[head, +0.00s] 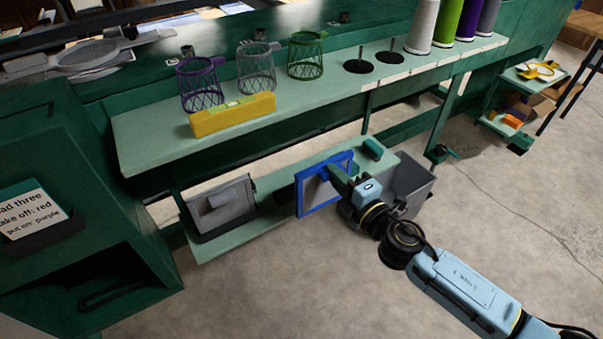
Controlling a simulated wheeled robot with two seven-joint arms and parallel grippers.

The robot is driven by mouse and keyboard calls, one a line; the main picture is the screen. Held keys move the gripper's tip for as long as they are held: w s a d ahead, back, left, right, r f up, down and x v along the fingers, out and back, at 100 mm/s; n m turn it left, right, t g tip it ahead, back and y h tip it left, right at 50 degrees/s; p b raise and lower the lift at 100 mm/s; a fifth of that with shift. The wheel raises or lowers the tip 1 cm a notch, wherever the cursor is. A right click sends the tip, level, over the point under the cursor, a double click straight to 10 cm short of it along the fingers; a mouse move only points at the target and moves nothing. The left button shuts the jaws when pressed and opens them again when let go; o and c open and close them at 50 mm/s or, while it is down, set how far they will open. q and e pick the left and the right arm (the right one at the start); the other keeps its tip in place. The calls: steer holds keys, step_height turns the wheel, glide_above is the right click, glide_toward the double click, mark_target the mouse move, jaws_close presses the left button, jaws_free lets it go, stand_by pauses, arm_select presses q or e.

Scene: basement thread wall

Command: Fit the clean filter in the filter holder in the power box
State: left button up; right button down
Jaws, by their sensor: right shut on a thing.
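A blue-framed panel with a grey face (317,193), which looks like the clean filter, stands tilted at the lower shelf's front. My right gripper (341,181) is shut on its right side; the fingertips partly cover it. I cannot tell whether its lower edge touches the shelf. A grey, dark-edged box (221,207) with a raised block on its face stands on the lower shelf to the left, apart from the filter. It may be the power box; I cannot make out a filter holder in it. My left gripper is not in view.
The lower shelf (272,182) lies under a long upper shelf (150,143) bearing wire baskets, a yellow level (232,114) and thread spools. A grey bin (411,182) stands right of my gripper. A green cabinet (85,235) is at left. Floor in front is clear.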

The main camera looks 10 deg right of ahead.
steer(key=b+v, duration=0.1)
steer(key=v, duration=0.5)
steer(key=shift+s, duration=0.25)
stand_by(0.9)
